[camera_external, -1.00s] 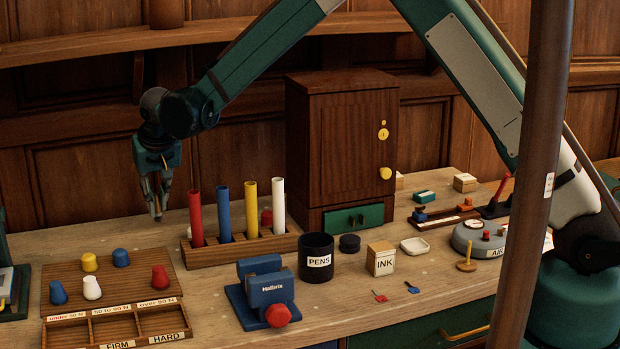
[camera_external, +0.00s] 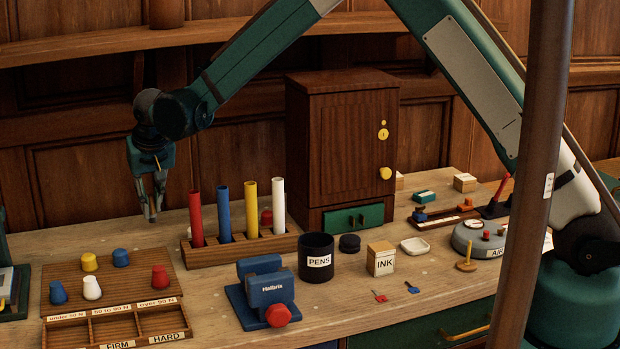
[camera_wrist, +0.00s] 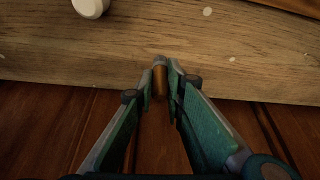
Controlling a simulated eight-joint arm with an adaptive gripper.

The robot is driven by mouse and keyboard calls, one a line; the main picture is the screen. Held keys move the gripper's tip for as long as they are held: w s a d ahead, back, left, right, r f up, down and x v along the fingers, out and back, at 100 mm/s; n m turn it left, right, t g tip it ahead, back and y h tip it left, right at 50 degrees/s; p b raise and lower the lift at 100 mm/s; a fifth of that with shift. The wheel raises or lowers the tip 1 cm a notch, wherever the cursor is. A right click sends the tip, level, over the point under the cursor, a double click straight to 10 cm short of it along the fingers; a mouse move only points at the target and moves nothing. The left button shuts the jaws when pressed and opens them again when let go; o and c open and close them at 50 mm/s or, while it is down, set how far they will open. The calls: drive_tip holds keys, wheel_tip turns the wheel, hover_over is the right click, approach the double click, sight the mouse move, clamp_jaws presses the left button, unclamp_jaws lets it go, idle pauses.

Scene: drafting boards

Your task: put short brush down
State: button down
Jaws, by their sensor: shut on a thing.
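My gripper (camera_external: 152,215) hangs at the back left of the desk, pointing down, beyond the pegboard with coloured knobs. In the wrist view my gripper (camera_wrist: 161,72) has its fingers closed around a short orange-brown piece (camera_wrist: 160,82), probably the handle of the short brush. Only a small part of it shows between the fingertips, and no bristles can be made out. It appears near the back edge of the desk top (camera_wrist: 235,60). I cannot tell whether it touches the wood.
A rack (camera_external: 240,249) with red, blue, yellow and white tubes stands right of my gripper. The knob board (camera_external: 115,275) lies in front, with a compartment tray (camera_external: 118,327). A wooden cabinet (camera_external: 340,150) stands further right. Bare desk lies between rack and board.

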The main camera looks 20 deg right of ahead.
drive_tip(key=s+d+r+n+b, duration=0.1)
drive_tip(key=s+d+r, duration=0.15)
drive_tip(key=r, duration=0.55)
drive_tip(key=s+d+r+n+y, duration=0.15)
drive_tip(key=s+d+r, duration=0.35)
drive_tip(key=d, duration=0.5)
drive_tip(key=s+d+r+n+g, duration=0.1)
drive_tip(key=s+d+r+n, duration=0.15)
drive_tip(key=s+d, duration=0.55)
drive_tip(key=s+d+r+n+y, duration=0.1)
drive_tip(key=s+d+r, duration=0.35)
drive_tip(key=d, duration=0.75)
drive_tip(key=d+f+m+h, duration=0.1)
drive_tip(key=d+f, duration=0.4)
drive_tip(key=d, duration=1.1)
drive_tip(key=d+f+m+h, duration=0.1)
drive_tip(key=d+f+m, duration=0.3)
drive_tip(key=d, duration=1.3)
drive_tip(key=d+f+m+t+h+p, duration=0.1)
drive_tip(key=d+f+m, duration=0.2)
drive_tip(key=d, duration=1.4)
drive_tip(key=shift+w+f, duration=0.2)
drive_tip(key=shift+f, duration=1.9)
